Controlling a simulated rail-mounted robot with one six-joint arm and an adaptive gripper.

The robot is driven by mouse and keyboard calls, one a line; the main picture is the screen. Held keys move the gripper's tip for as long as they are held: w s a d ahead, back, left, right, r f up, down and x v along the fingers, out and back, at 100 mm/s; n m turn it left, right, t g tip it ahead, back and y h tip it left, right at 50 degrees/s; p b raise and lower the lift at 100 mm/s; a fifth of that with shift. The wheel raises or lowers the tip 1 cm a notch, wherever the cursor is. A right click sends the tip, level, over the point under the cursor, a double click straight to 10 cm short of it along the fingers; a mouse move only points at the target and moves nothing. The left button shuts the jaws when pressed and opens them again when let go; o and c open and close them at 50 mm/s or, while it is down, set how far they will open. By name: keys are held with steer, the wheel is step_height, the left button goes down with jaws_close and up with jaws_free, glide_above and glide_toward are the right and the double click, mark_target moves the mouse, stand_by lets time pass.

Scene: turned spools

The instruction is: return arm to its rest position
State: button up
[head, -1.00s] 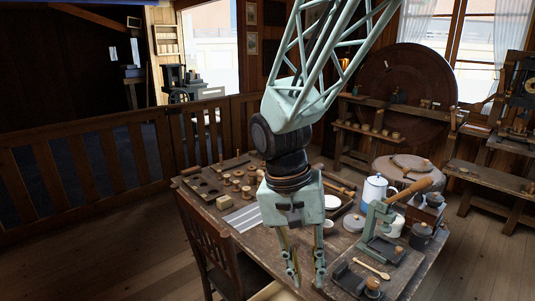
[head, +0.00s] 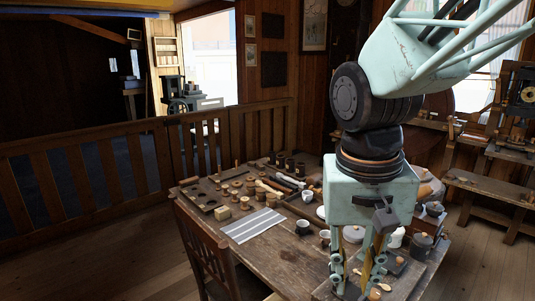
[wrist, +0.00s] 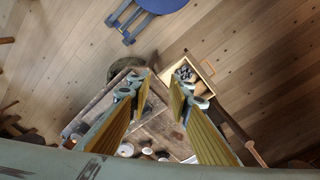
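My gripper (head: 358,279) hangs fingers-down from my mint-green arm over the right front part of the wooden table (head: 280,258) in the head view. Its two yellow-padded fingers are spread apart. In the wrist view my gripper (wrist: 160,95) shows a wide gap between the pads with nothing held in it. The table top (wrist: 103,103) lies well below the fingers there. My arm hides part of the table's right side and the things on it.
Turned spools (head: 236,190), a striped cloth (head: 252,225), cups (head: 303,227) and a dark canister (head: 421,245) stand on the table. A wooden chair (head: 207,250) is at its left front. A wooden railing (head: 80,175) runs behind. A blue stool (wrist: 160,5) stands on the floor.

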steer(key=s+d+r+t, duration=0.1)
steer(key=s+d+r, duration=0.1)
steer(key=s, duration=0.5)
steer(key=s+d+r+n+t+b, duration=0.1)
steer(key=s+d+r+t, duration=0.1)
steer(key=s, duration=0.5)
steer(key=shift+d+r+n+y, duration=0.35)
steer(key=shift+d+r, duration=0.25)
steer(key=shift+d, duration=0.2)
